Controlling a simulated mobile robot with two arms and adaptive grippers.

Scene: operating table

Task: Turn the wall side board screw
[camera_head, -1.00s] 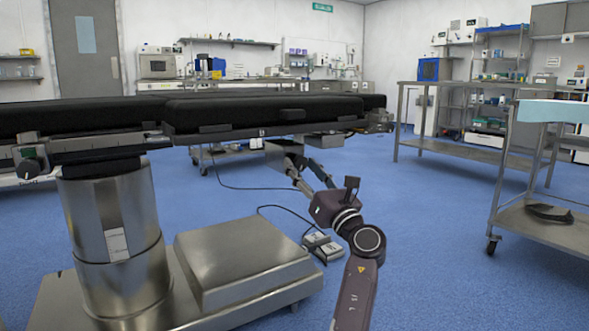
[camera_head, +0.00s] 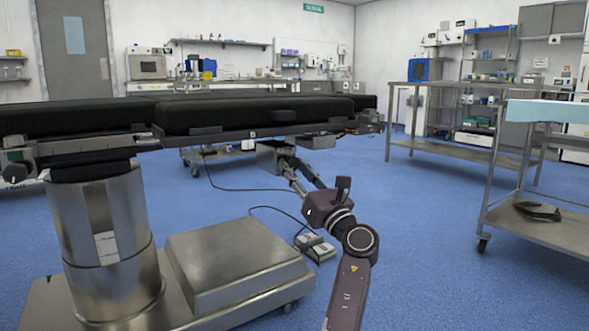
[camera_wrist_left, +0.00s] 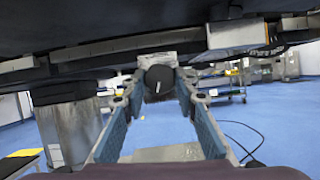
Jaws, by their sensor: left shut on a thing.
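A round black screw knob (camera_wrist_left: 158,82) with a short white mark shows in the left wrist view, under the operating table's edge. My left gripper (camera_wrist_left: 161,93) has its two blue-padded fingers on either side of the knob and is shut on it. In the head view my left gripper (camera_head: 288,165) reaches up under the table's side, next to a metal block (camera_head: 268,157); the held knob cannot be made out there. The operating table (camera_head: 255,115) has black padding and a metal side rail. My right gripper is in neither view.
The table's steel column (camera_head: 95,235) and broad base (camera_head: 235,265) stand at the left. A foot pedal (camera_head: 315,247) with a cable lies on the blue floor. Steel carts (camera_head: 550,225) stand at the right. The floor between is free.

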